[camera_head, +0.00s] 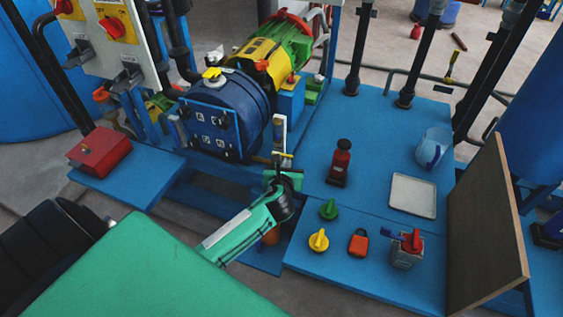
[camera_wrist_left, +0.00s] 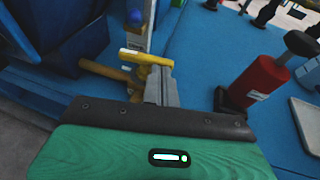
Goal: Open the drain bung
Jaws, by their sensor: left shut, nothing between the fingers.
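A small yellow handle (camera_head: 283,154), which looks like part of the drain fitting, is at the lower front of the blue autoclave vessel (camera_head: 237,110). In the left wrist view the yellow handle (camera_wrist_left: 147,59) lies crosswise at the tip of my left gripper (camera_wrist_left: 161,84), with a brass-coloured pipe (camera_wrist_left: 104,71) to its left. I cannot tell which part is the bung itself. My left gripper (camera_head: 281,172) is shut with nothing held, its fingertips close to or touching the handle. My right gripper is not in view.
A brown board (camera_head: 487,230) stands at the right. A red box (camera_head: 99,152) is at left.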

